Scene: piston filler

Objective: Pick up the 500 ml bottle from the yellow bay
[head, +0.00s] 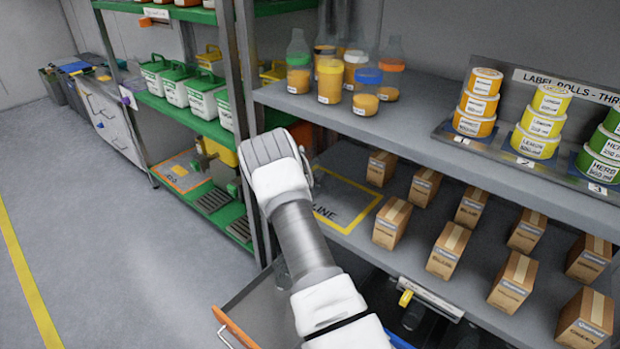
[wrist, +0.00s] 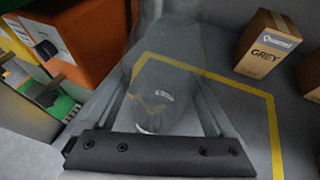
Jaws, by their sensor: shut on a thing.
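A clear, see-through bottle (wrist: 160,98) stands out faintly in the middle of the wrist view, between the fingers of my gripper (wrist: 165,92). My gripper is shut on it. The yellow-outlined bay (wrist: 272,118) is on the grey shelf around and behind the bottle. In the head view the bay (head: 372,211) is partly hidden by my arm, and its printed word ends in "LINE". There my wrist hides the fingers and most of the bottle. I cannot tell whether the bottle's base touches the shelf.
A grey-labelled carton (wrist: 267,44) stands just right of the bay, among several cartons on the lower shelf. An orange box (wrist: 88,38) is close on the left. The upper shelf (head: 420,130) overhangs the bay and bears filled jars. An open drawer (head: 255,305) lies below.

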